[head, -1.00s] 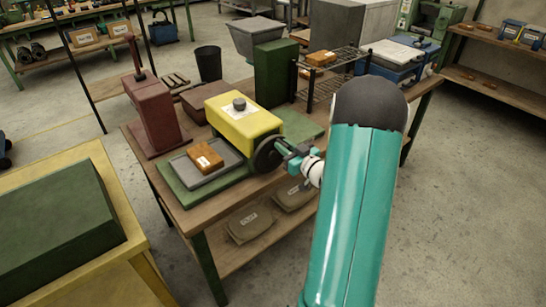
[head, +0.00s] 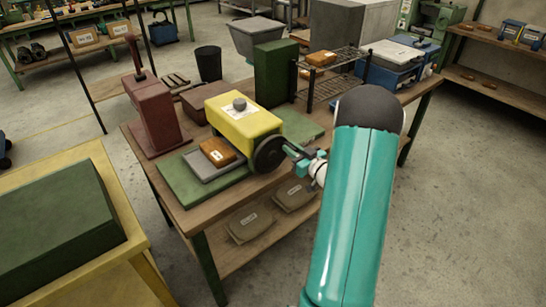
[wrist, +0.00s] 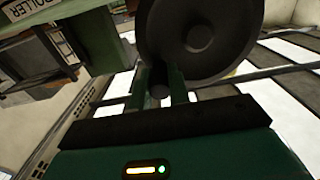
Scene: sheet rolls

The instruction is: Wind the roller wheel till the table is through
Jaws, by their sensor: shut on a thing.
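The yellow roller housing (head: 243,123) stands on a green base plate (head: 180,188) on the wooden bench. The grey sliding table (head: 220,171) lies partly under the housing, with an orange-brown block (head: 217,152) on it; its far end is hidden. The black roller wheel (head: 268,155) is on the housing's right side and fills the top of the wrist view (wrist: 225,65). My gripper (head: 290,149) is beside the wheel. In the wrist view its fingers (wrist: 160,85) are shut on the dark wheel handle (wrist: 159,90).
A dark red press (head: 155,110) stands left of the roller. A green block (head: 275,72) and a wire rack (head: 335,75) stand behind it. A yellow stand with a green box (head: 55,220) is at the near left. Open floor lies to the right.

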